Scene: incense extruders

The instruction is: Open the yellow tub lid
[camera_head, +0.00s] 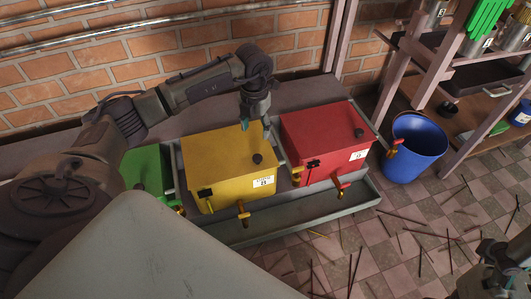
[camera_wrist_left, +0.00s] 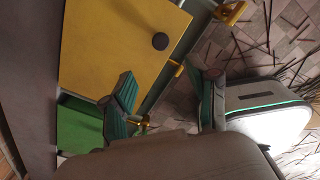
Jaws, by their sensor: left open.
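The yellow tub (camera_head: 222,190) stands in a grey trough between a green and a red tub. Its flat lid (camera_head: 215,155) lies shut and has a dark round knob (camera_head: 258,158) near its right edge. A dark latch and a white label are on its front. In the left wrist view the yellow lid (camera_wrist_left: 105,45) and its knob (camera_wrist_left: 160,41) show beyond the fingers. My left gripper (camera_head: 255,127) is open and empty, above the back right part of the yellow lid, apart from the knob. My right gripper (camera_head: 495,272) shows partly at the lower right; its jaws are unclear.
The red tub (camera_head: 325,135) is close on the right and the green tub (camera_head: 145,168) on the left. Brass taps stick out in front. A blue bin (camera_head: 415,148) and a shelf stand right. A brick wall is behind. Sticks litter the tiled floor.

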